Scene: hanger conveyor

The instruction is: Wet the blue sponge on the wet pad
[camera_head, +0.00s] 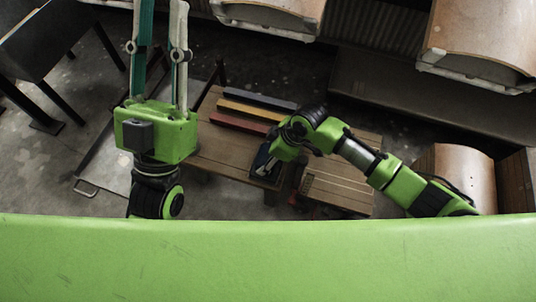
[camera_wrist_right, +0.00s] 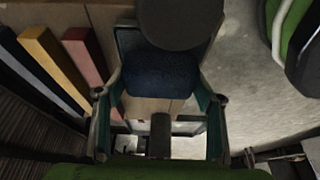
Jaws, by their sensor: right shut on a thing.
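The blue sponge (camera_wrist_right: 160,78) sits between the teal-padded fingers of my right gripper (camera_wrist_right: 165,62) in the right wrist view. The gripper is shut on it. In the head view my right gripper (camera_head: 267,165) points down at a small dark blue-grey patch (camera_head: 262,162) on the wooden table, which may be the wet pad. The gripper hides most of it, and I cannot tell whether the sponge touches it. A dark round shape (camera_wrist_right: 180,22) covers part of the wrist view. My left gripper (camera_head: 160,40) is open and empty, its fingers apart and cut off by the top edge.
Black, yellow and red bars (camera_head: 247,107) lie side by side on the wooden table (camera_head: 215,150), left of my right gripper. A slatted wooden piece (camera_head: 338,188) is to the right. Curved wooden-topped units (camera_head: 480,40) stand at the back.

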